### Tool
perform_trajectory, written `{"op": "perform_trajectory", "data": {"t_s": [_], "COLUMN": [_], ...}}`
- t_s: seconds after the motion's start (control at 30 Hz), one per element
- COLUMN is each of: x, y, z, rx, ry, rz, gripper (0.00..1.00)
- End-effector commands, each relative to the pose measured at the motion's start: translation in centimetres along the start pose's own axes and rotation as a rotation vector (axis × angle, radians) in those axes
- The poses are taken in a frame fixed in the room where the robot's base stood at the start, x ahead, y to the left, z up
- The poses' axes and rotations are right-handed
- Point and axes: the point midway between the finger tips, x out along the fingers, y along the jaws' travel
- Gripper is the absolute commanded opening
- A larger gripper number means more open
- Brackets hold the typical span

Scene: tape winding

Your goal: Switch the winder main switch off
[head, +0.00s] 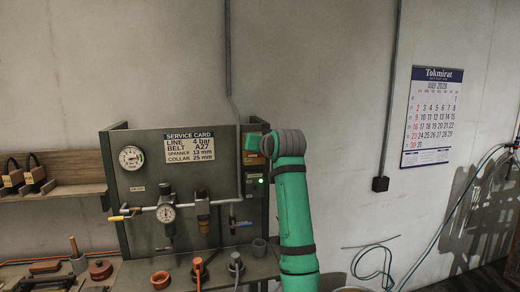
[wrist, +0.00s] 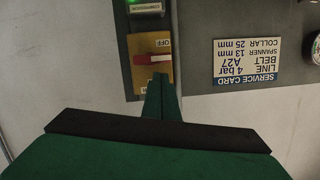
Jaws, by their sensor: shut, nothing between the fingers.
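The main switch is a red handle (wrist: 148,59) on a yellow plate (wrist: 160,80) in the wrist view, which looks upside down. The handle lies roughly crosswise in the picture. The letters OFF show on the plate's upper part, on the picture's side towards the green light. My gripper (wrist: 160,80) is shut and empty, its fingertips at the handle's right part; I cannot tell whether they touch. In the head view my gripper (head: 252,142) is at the panel's upper right, and my arm hides most of the switch.
A green light (head: 260,181) glows below the switch. A service card (head: 190,146), a round gauge (head: 131,158) and a regulator with pipes (head: 166,213) are on the grey panel to the left. Cups and tools stand on the bench below.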

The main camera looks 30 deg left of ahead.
Motion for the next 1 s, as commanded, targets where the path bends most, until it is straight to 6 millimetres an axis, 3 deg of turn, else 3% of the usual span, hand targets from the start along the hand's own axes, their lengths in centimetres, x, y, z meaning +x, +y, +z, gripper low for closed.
{"op": "perform_trajectory", "data": {"t_s": [0.27,0.8,1.0], "x": [-0.9,-8.9,-10.6], "y": [-0.3,-0.3,-0.4], "z": [-3.4,-3.1,-3.1], "rx": [-0.002,-0.002,-0.002], "ry": [0.001,0.003,0.0], "rz": [0.0,0.002,0.001], "gripper": [0.0,0.0,0.0]}}
